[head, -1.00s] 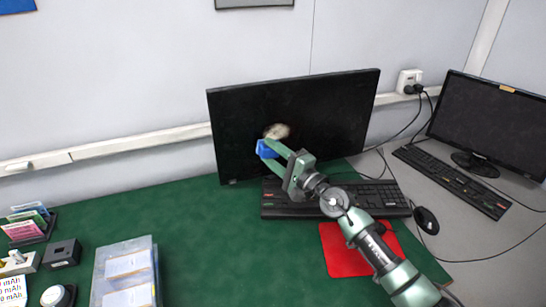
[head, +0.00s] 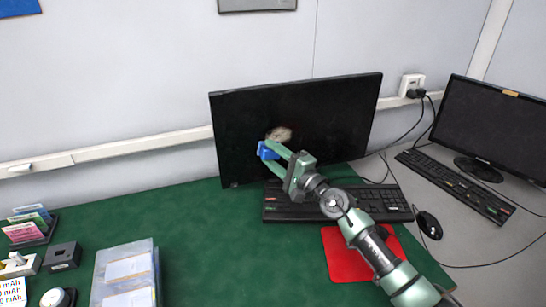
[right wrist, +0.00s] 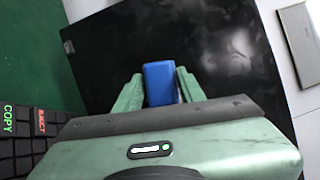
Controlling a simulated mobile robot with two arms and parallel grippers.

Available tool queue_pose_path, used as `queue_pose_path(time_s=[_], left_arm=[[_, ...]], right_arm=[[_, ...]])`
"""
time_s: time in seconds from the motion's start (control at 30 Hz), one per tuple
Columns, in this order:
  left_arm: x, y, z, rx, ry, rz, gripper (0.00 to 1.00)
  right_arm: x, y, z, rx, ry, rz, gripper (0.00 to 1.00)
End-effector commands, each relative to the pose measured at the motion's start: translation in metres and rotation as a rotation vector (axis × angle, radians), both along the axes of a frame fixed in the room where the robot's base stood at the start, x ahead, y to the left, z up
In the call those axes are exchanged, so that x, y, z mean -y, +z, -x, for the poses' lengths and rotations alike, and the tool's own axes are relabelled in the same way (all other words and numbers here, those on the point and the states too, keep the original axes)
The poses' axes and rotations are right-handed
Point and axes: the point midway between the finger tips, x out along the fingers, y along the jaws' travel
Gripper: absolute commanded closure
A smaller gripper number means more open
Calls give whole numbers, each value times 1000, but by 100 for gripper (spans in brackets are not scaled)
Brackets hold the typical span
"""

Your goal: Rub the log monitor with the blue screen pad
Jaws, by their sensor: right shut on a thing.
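The log monitor (head: 330,115) is a black screen standing at the back of the green desk, with a pale smudge (head: 279,134) left of its middle. In the right wrist view the monitor (right wrist: 110,65) fills the background, with greyish smears (right wrist: 235,55) right of the pad. My right gripper (head: 270,156) is shut on the blue screen pad (head: 265,150). The pad (right wrist: 160,82) shows between its two green fingers in the right wrist view. The pad is in front of the screen, just below and left of the smudge. I cannot tell whether it touches the glass. My left gripper is not in view.
A black keyboard (head: 300,211) lies under my right arm, with a red mat (head: 343,266) and a mouse (head: 429,225) beside it. A second monitor (head: 495,120) stands at the right. A clear-lidded box (head: 103,262) and small items are at the left. The desk's middle is free.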

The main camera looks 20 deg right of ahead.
Motion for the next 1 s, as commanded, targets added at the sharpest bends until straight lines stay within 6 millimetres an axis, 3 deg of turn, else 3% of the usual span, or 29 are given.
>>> queue_pose_path(time_s=[0.53,1.0], left_arm=[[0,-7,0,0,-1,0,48],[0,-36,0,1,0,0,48]], right_arm=[[2,-1,-9,2,-1,1,100],[37,-1,-8,2,0,1,100]])
